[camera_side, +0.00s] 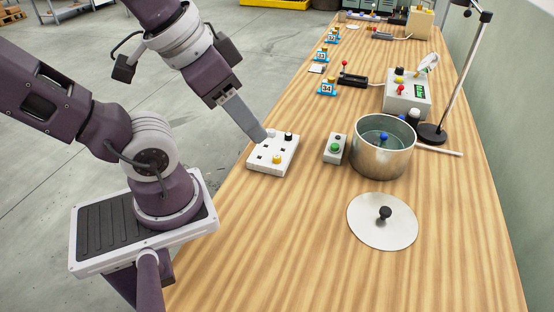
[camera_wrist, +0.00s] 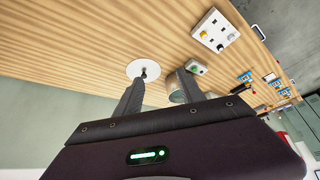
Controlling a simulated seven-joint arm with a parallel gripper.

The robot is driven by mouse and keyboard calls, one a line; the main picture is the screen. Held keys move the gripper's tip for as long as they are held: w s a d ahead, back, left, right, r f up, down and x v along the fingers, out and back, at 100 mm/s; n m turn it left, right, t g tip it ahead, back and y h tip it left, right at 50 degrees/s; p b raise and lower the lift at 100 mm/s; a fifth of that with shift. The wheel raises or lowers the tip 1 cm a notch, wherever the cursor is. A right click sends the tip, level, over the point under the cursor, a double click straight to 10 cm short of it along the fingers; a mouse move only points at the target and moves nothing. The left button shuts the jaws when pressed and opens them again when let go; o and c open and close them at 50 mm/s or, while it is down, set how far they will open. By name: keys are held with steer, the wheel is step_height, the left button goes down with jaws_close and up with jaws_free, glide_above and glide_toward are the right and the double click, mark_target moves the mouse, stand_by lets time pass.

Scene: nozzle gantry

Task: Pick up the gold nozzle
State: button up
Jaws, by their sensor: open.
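The gold nozzle (camera_side: 276,159) stands in a white holder block (camera_side: 262,165) near the table's left edge. A black nozzle (camera_side: 288,136) stands at the block's far corner, and a pale one (camera_side: 271,133) shows beside my fingertips. My gripper (camera_side: 260,136) overlaps the block's far left corner in the side view; its height there is hard to tell. In the wrist view my gripper (camera_wrist: 160,78) has its fingers apart with nothing between them. The gold nozzle (camera_wrist: 203,34) is up and right of the fingers there.
A grey box with a green button (camera_side: 334,148) is right of the block. A metal pot (camera_side: 382,155) holds a blue-topped item. A round lid (camera_side: 382,221) lies in front. A stand (camera_side: 435,130) and control box (camera_side: 405,97) are behind.

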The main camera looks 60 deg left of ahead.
steer(key=n+g, duration=0.6)
steer(key=n, duration=1.9)
glide_above(277, 156)
steer(key=f, duration=1.7)
steer(key=shift+w+a+f, duration=0.15)
steer(key=shift+w+a, duration=0.05)
steer(key=shift+a, duration=0.2)
steer(key=f, duration=0.6)
steer(key=shift+s+d+f, duration=0.2)
steer(key=shift+d+f, duration=0.2)
jaws_close()
